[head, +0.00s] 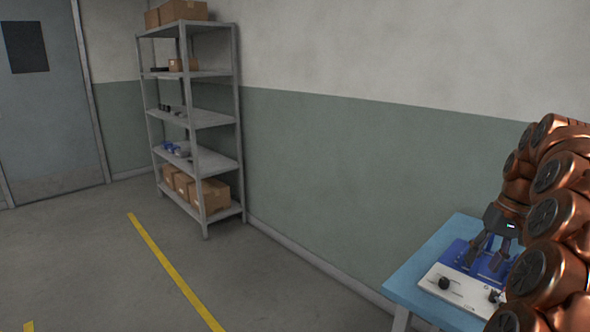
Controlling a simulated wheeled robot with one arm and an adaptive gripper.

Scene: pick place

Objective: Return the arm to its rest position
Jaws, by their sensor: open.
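My arm, copper-coloured, comes in at the right edge of the head view and bends down over a blue-topped table. My gripper (484,254) points down above a blue and white device (456,287) on the table. Its dark fingers are spread apart, with nothing visible between them. Whether the fingertips touch the device, I cannot tell. A black knob (444,283) stands on the white part of the device. My arm hides the right part of the table and of the device.
The blue table (408,277) stands against the green and white wall. A grey metal shelf (208,118) with cardboard boxes (213,196) and small items stands at the back left, near a grey door (45,120). The floor with a yellow line (172,268) is clear.

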